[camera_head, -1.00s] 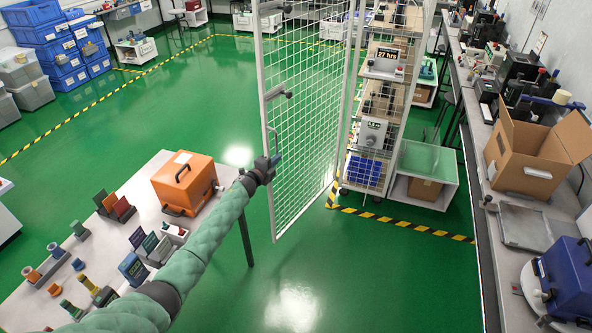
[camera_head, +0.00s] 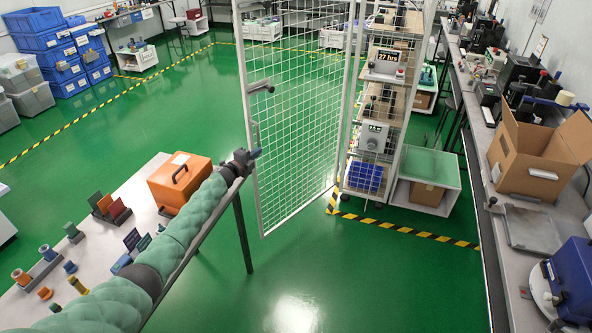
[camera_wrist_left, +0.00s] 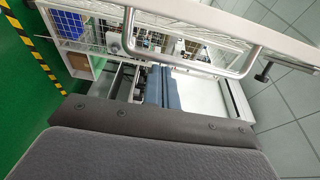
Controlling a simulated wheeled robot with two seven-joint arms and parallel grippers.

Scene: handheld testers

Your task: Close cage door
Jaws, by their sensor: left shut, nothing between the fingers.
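The cage door (camera_head: 292,183) is a white-framed wire mesh panel in the middle of the head view. It stands swung out from the shelving cage on its right, its free edge to the left. A grey lever (camera_head: 260,87) sticks out near that edge. My left gripper (camera_head: 251,156) is shut and empty beside the free edge, below the lever; I cannot tell whether it touches the door. In the left wrist view the closed bluish fingers (camera_wrist_left: 161,88) show below a white pull handle (camera_wrist_left: 190,68) on the door frame, not around it. My right gripper is out of view.
A grey table (camera_head: 150,222) with an orange case (camera_head: 180,182) and small testers lies under my left arm. Cage shelves (camera_head: 378,115) hold instruments. A bench (camera_head: 480,130) with a cardboard box (camera_head: 535,150) runs along the right. Green floor is clear left of the door.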

